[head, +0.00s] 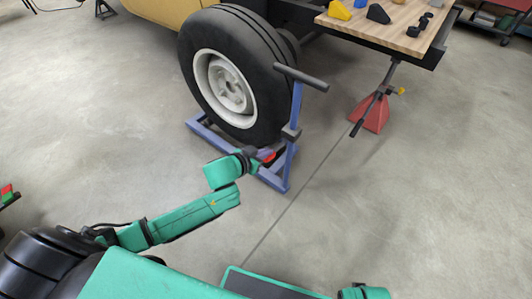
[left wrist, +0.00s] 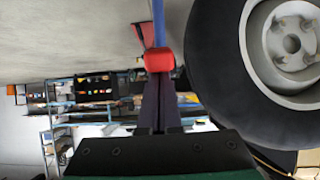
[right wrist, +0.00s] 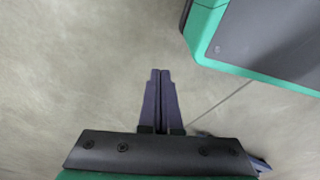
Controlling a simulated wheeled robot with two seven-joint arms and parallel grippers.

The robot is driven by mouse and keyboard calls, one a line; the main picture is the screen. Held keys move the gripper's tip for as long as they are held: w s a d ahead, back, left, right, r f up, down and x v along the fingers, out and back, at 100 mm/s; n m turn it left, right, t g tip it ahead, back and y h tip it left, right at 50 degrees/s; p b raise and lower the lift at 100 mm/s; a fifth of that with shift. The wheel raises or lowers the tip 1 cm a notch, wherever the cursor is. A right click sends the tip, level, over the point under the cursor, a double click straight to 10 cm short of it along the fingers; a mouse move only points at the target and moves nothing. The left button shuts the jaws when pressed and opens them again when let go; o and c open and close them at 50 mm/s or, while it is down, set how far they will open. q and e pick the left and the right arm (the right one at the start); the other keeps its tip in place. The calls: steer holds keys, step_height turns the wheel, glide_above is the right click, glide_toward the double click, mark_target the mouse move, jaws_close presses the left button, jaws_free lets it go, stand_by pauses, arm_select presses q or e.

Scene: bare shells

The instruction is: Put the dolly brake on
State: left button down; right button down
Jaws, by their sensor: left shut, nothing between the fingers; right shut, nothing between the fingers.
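A blue wheel dolly (head: 272,180) with an upright post and a dark T-handle (head: 300,77) stands around the foot of a black tyre with a pale rim (head: 226,85). A red brake part (head: 268,156) shows low by the post. In the left wrist view the red part (left wrist: 159,61) is right at the fingertips, with the blue post behind it. My left gripper (left wrist: 160,82) is shut and empty, its tips at or very close to the red part; contact cannot be told. My right gripper (right wrist: 161,72) is shut and empty above bare floor.
A red jack stand (head: 371,112) with a lever stands right of the dolly, under a wooden-topped bed (head: 395,25) carrying small blocks. A shelf rack (left wrist: 60,120) shows in the left wrist view.

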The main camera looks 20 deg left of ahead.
arm_select(q)
steer(key=shift+s+f, duration=0.15)
steer(key=shift+f, duration=0.55)
steer(key=shift+s+a+f, duration=0.1)
steer(key=shift+f, duration=0.1)
arm_select(e)
steer(key=shift+w+r, duration=0.4)
arm_select(q)
steer(key=shift+r, duration=0.1)
arm_select(e)
steer(key=shift+r, duration=0.1)
